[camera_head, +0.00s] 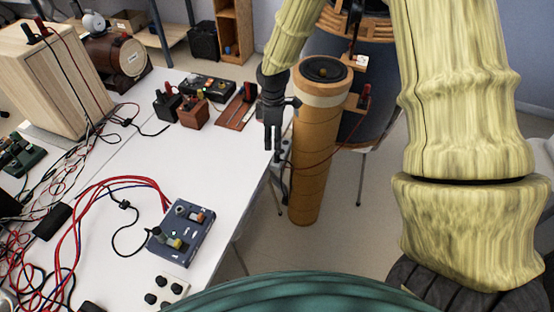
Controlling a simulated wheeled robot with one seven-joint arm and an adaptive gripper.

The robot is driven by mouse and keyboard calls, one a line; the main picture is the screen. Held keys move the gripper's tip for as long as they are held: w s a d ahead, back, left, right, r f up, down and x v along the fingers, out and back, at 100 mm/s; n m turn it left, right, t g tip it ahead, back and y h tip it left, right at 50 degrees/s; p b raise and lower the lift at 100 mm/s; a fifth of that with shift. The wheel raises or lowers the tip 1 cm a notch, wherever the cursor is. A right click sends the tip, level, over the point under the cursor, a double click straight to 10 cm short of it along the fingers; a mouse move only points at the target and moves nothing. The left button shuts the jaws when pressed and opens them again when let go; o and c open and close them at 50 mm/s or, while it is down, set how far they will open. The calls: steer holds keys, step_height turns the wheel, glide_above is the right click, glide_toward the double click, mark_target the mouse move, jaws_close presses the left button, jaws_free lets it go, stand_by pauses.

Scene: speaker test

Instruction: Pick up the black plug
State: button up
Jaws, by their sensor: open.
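My gripper (272,147) points down near the table's right edge, in front of the tall brown cylinder. Its fingers look slightly apart, with nothing seen between them. A small dark piece with a black lead (284,181) hangs at the table edge just right of and below the fingertips; it could be the black plug, but it is too small to tell. Another small black connector (123,204) lies on the white table (165,153), on a black cord by the blue box. I cannot tell which one is the black plug.
A blue control box (183,232) with red leads sits near the front. Small black and brown boxes (193,113) stand at the back of the table. A tall brown cylinder (319,140) stands right of my gripper. Tangled wires cover the left side; the table's middle is clear.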

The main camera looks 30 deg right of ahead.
mark_target(277, 152)
steer(key=shift+w+d+r, duration=0.3)
steer(key=shift+w+d, duration=0.05)
steer(key=shift+w, duration=0.1)
step_height(277, 152, down, 4)
steer(key=shift+f+p, duration=0.25)
steer(key=shift+p, duration=0.1)
steer(key=shift+s+d+f+p, duration=0.1)
steer(key=shift+d+f+p, duration=0.1)
steer(key=shift+f, duration=0.5)
steer(key=shift+s+d+f+p, duration=0.15)
steer(key=shift+f+p, duration=0.1)
steer(key=shift+f, duration=0.45)
steer(key=shift+s+d+f+p, duration=0.1)
steer(key=shift+f+p, duration=0.1)
steer(key=shift+f, duration=1.3)
jaws_close()
